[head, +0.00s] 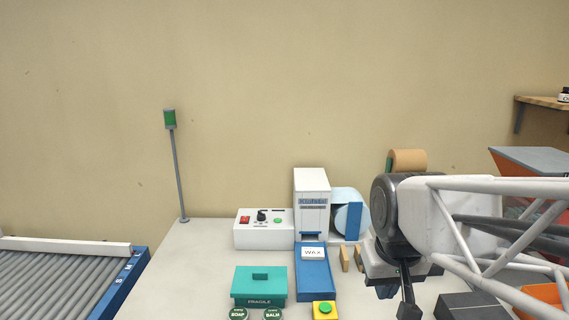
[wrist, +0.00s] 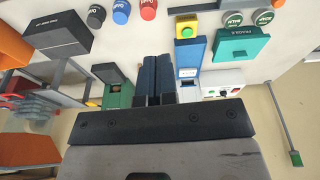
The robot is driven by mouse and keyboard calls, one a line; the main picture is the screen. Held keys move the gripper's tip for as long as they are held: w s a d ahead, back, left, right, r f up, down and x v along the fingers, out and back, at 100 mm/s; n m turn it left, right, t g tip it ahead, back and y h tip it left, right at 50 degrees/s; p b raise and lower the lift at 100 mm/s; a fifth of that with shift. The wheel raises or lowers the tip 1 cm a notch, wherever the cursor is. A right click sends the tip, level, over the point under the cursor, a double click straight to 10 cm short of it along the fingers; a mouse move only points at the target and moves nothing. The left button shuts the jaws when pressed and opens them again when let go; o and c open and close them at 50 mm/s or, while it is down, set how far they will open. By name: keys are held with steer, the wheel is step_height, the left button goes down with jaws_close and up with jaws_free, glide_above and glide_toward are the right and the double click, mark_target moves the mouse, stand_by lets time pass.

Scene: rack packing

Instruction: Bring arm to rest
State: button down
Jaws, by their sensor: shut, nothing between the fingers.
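My gripper (head: 407,302) hangs from my arm at the right of the head view, pointing down over the white table (head: 195,245). In the wrist view my gripper's two dark fingers (wrist: 157,62) are side by side and shut, with nothing seen between them. No object is held.
A white and blue label machine (head: 312,188) with a WAX label (head: 313,252) stands left of my gripper. Near it are a teal FRAGILE box (head: 259,285), a yellow button box (head: 324,310) and a control box (head: 264,229). A roller conveyor (head: 60,278) is far left. A black box (wrist: 58,36) shows in the wrist view.

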steer(key=s+d+f, duration=0.1)
steer(key=s+f, duration=0.2)
steer(key=s, duration=0.4)
steer(key=shift+s+d+f+m, duration=0.2)
steer(key=shift+d+f+m, duration=0.05)
steer(key=shift+m, duration=0.15)
